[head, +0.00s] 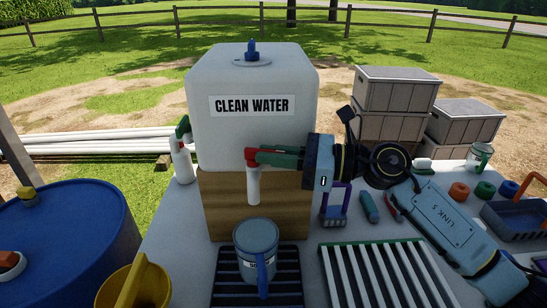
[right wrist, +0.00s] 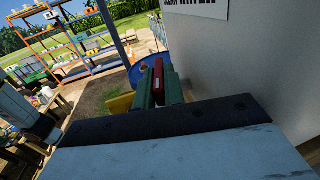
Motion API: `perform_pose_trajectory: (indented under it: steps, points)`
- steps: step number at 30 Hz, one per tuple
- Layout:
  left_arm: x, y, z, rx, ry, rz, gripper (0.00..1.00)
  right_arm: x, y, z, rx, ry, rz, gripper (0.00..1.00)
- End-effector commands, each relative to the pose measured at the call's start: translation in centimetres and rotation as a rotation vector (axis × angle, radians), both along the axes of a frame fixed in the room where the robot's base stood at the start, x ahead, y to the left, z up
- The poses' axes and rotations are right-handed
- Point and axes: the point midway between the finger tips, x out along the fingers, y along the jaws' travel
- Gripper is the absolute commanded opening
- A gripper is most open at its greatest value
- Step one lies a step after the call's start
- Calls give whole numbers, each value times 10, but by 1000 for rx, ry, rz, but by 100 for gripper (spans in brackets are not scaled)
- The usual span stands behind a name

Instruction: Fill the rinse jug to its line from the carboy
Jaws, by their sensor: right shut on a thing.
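The carboy (head: 215,140), a big white tank marked "CLEAN WATER", stands on a wooden block (head: 222,205). Its red tap (head: 250,157) has a pale spout (head: 254,187) pointing down. The grey-blue rinse jug (head: 256,238) stands upright below the spout on a black grate, its handle towards me. I see no stream between spout and jug; the jug's level and line cannot be made out. My right gripper (head: 270,156) reaches in from the right, its green fingers shut on the red tap handle. In the right wrist view, the red piece (right wrist: 158,66) shows between the fingers (right wrist: 159,85). My left gripper is out of view.
A slatted white rack (head: 375,275) lies right of the jug. A blue drum (head: 70,235) and a yellow vessel (head: 140,285) are at the left. A spray bottle (head: 183,165) stands beside the carboy. Small items and a blue basket (head: 515,222) lie at the right.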

Motion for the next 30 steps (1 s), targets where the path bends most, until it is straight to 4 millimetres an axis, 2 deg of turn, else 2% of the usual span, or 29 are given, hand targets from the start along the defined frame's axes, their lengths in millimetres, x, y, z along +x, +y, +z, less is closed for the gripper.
perform_pose_trajectory:
  steps: [1,2,7,15,19,23,30]
  points:
    - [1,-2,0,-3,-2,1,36,0,-1,0,0,-1,-2,0]
    - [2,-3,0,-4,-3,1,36,0,-1,1,0,-1,-2,12]
    - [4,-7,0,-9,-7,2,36,0,0,0,0,-1,-2,33]
    - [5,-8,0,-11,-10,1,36,0,-1,0,0,0,-1,33]
    - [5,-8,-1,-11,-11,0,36,-2,-10,-1,0,1,-3,33]
    - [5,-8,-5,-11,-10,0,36,-7,-33,-2,-2,-1,-5,33]
    - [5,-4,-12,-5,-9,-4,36,-19,-87,-2,-3,0,-4,33]
